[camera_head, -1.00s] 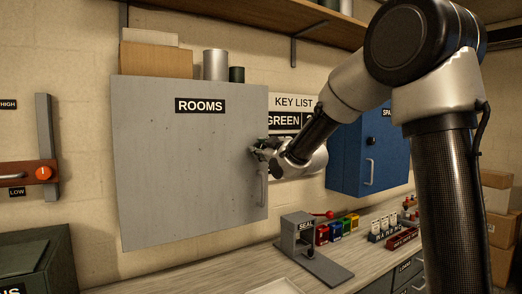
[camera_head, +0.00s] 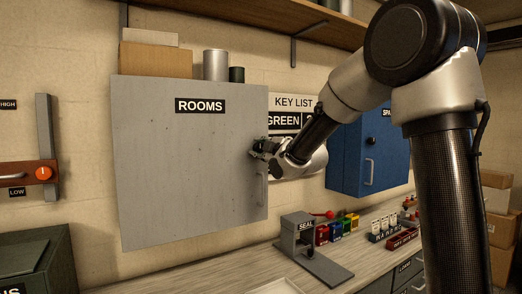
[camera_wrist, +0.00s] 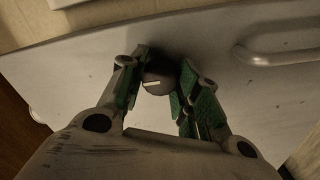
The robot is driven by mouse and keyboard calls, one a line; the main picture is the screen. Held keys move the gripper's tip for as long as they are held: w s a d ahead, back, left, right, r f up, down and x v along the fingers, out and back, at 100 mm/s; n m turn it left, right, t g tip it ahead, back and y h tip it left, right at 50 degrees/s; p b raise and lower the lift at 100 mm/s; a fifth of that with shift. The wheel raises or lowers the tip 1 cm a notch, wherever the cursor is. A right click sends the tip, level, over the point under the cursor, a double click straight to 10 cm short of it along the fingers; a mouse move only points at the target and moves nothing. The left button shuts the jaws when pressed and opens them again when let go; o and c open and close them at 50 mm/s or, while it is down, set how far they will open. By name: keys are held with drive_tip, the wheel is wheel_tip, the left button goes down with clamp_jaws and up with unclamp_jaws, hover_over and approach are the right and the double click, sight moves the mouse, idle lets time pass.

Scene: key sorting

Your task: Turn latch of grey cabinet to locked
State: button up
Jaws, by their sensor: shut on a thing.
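The grey cabinet (camera_head: 190,165) with the ROOMS label hangs on the wall, its door closed or nearly so. My gripper (camera_head: 258,150) is at the right edge of the door, above the door handle (camera_head: 261,189). In the wrist view my gripper (camera_wrist: 156,82) has its green-padded fingers on both sides of the round dark latch knob (camera_wrist: 153,86), which carries a pale line mark. The mark lies nearly level in that picture. The handle also shows in the wrist view (camera_wrist: 275,55). In the head view my gripper hides the latch.
A blue cabinet (camera_head: 352,155) hangs to the right, behind my arm. Below are a grey SEAL press (camera_head: 297,232) and several coloured small boxes on the counter (camera_head: 215,265). Boxes and cans stand on top of the grey cabinet.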

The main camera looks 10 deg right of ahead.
drive_tip(key=o, duration=1.1)
drive_tip(key=shift+c, duration=0.2)
drive_tip(key=shift+s, duration=0.1)
drive_tip(key=v, duration=1.2)
